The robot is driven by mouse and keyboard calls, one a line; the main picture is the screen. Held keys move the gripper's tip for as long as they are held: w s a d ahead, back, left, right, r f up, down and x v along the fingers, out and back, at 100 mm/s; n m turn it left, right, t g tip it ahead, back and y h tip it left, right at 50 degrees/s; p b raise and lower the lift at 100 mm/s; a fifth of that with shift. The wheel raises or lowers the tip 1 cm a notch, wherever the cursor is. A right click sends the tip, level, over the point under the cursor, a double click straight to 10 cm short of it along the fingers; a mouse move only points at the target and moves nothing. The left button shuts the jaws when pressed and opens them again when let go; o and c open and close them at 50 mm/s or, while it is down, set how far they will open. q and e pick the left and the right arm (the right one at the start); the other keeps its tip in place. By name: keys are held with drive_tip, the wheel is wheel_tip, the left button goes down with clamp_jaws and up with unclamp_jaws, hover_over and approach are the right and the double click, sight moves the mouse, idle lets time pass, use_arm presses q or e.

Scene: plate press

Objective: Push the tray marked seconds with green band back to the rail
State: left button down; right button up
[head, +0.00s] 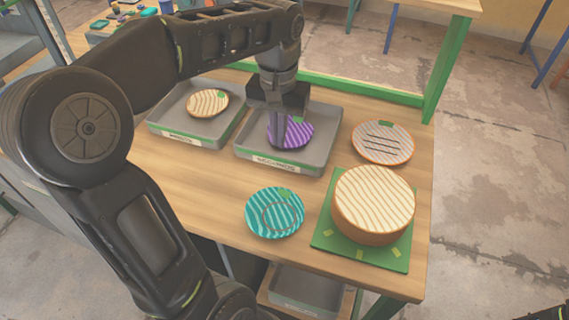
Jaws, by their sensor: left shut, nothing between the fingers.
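The grey tray marked seconds (311,168) sits mid-table, its pale label (275,164) on the front wall facing me. A purple striped plate (297,133) with a green patch lies in it. The green rail (360,88) runs along the table's back edge, with a strip of bare wood visible between it and the tray at the right. My left gripper (276,143) is shut and points down over the tray, its fingers in front of the purple plate's left part. I cannot tell whether the fingers touch plate or tray.
Another grey tray (166,130) with a cream striped plate (208,103) stands at left. A grey striped plate (383,142) lies at right, a teal plate (274,213) in front. A thick round striped block (374,204) stands on a green mat (335,247).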

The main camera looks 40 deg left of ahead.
sight(296, 133)
use_arm(q)
drive_tip(key=shift+w+d, duration=0.1)
wheel_tip(296, 133, down, 10)
drive_tip(key=shift+f, duration=0.1)
idle(0.5)
drive_tip(key=w+a+p, duration=0.1)
drive_tip(key=w, duration=0.3)
drive_tip(key=w+a+p, duration=0.1)
drive_tip(key=w+a, duration=0.1)
drive_tip(key=w, duration=0.2)
drive_tip(key=w+a+p, duration=0.1)
drive_tip(key=w, duration=0.3)
drive_tip(key=shift+w+a, duration=0.25)
drive_tip(key=shift+a, duration=0.05)
drive_tip(key=shift+w+r, duration=0.1)
drive_tip(key=shift+r, duration=0.15)
